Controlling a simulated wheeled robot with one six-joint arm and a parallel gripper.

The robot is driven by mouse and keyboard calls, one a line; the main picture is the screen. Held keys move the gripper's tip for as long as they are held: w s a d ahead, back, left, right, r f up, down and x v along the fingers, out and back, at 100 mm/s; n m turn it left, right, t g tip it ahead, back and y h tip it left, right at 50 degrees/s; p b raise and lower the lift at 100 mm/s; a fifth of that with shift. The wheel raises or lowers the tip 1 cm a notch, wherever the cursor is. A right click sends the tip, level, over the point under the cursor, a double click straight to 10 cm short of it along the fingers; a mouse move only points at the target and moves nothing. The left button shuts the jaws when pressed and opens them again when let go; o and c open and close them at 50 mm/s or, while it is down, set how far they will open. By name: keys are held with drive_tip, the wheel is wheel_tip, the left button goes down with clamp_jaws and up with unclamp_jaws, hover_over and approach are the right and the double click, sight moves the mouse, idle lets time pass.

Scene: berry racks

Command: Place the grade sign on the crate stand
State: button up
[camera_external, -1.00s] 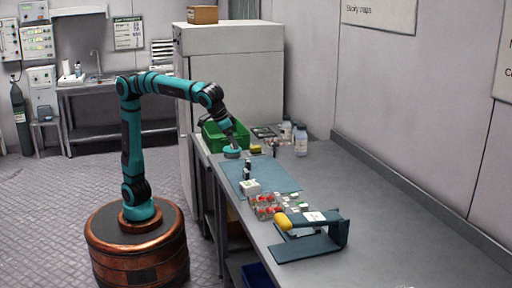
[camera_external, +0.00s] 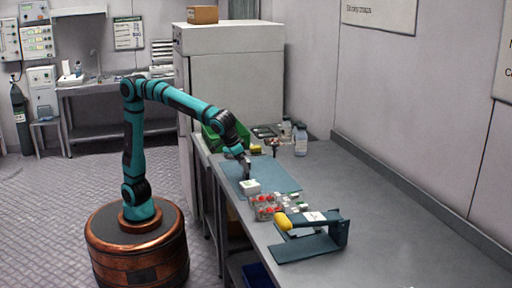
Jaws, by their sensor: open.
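My gripper (camera_external: 246,172) is open and points down over the blue-grey mat (camera_external: 283,178) on the bench. Its fingertips are just behind a small white block (camera_external: 250,187); I cannot tell whether they touch anything. I cannot make out for certain which thing is the grade sign; the white block is one candidate. A dark blue-grey stand (camera_external: 338,232) with a flat base and a raised arm stands at the front of the bench and may be the crate stand. A white label (camera_external: 314,216) lies on its arm.
Clear punnets of red berries (camera_external: 265,208) stand between the mat and the stand. A yellow object (camera_external: 283,221) is at the stand's left end. A green crate (camera_external: 212,138) and white bottles (camera_external: 301,140) are at the back. The bench's right side (camera_external: 400,235) is free.

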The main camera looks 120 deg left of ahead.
drive_tip(key=x, duration=0.4)
drive_tip(key=shift+s+a+f, duration=0.1)
drive_tip(key=shift+a+f, duration=0.15)
drive_tip(key=c, duration=1.1)
wheel_tip(320, 180, up, 10)
drive_tip(key=shift+r, duration=0.1)
